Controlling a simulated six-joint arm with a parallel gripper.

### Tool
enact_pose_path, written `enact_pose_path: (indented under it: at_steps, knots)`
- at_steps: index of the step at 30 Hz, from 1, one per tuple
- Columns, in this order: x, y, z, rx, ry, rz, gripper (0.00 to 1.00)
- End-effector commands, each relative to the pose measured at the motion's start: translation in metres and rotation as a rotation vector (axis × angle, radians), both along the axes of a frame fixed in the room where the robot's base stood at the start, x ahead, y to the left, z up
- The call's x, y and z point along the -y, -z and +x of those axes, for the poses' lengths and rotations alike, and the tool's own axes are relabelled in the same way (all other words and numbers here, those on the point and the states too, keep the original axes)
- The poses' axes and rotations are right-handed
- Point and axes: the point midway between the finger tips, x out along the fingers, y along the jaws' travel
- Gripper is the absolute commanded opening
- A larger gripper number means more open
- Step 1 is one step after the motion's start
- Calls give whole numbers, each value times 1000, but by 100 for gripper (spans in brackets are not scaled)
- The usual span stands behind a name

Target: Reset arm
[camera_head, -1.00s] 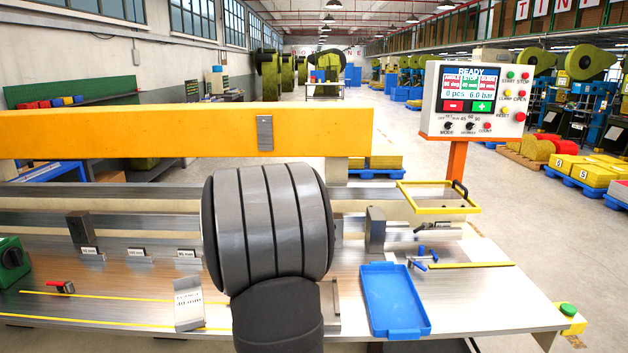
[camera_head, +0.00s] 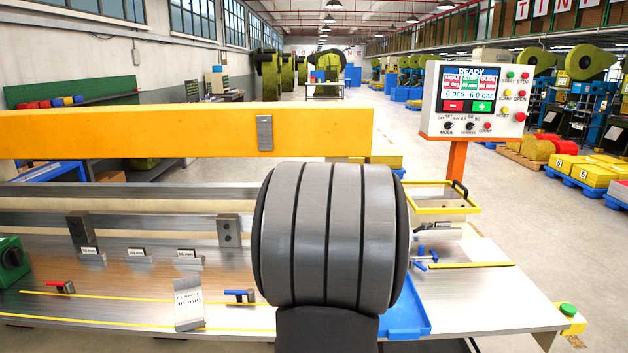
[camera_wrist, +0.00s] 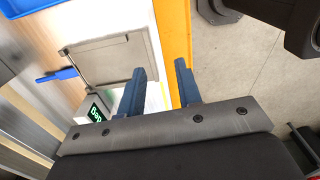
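My gripper (camera_wrist: 160,85) shows in the wrist view with two dark blue fingers apart and nothing between them. Below the gap are the bench edge and an orange-yellow strip (camera_wrist: 174,45). In the head view my large grey wrist joint stands in front of the right half of the bench (camera_head: 480,310). It hides my fingers there.
A blue tray (camera_head: 410,320) is partly behind my arm. A yellow beam (camera_head: 180,132) spans the back. A control panel (camera_head: 473,100) stands at the right. In the wrist view are a grey plate (camera_wrist: 108,60) and a green-digit display (camera_wrist: 95,110).

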Motion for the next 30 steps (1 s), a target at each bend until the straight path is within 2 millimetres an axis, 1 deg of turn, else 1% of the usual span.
enact_pose_path:
  at_steps: [1, 9, 10, 12, 18, 24, 30]
  knots:
    - [11, 0, -4, 0, 16, 0, 32]
    - [58, -1, -26, 0, 84, 0, 32]
    - [48, 4, -21, -3, 74, 1, 32]
    - [37, 12, -14, -4, 72, 1, 32]
    - [17, 25, -1, -2, 74, 0, 32]
    - [9, 31, 5, -1, 75, 0, 32]
    - [8, 32, 5, -1, 76, 0, 32]
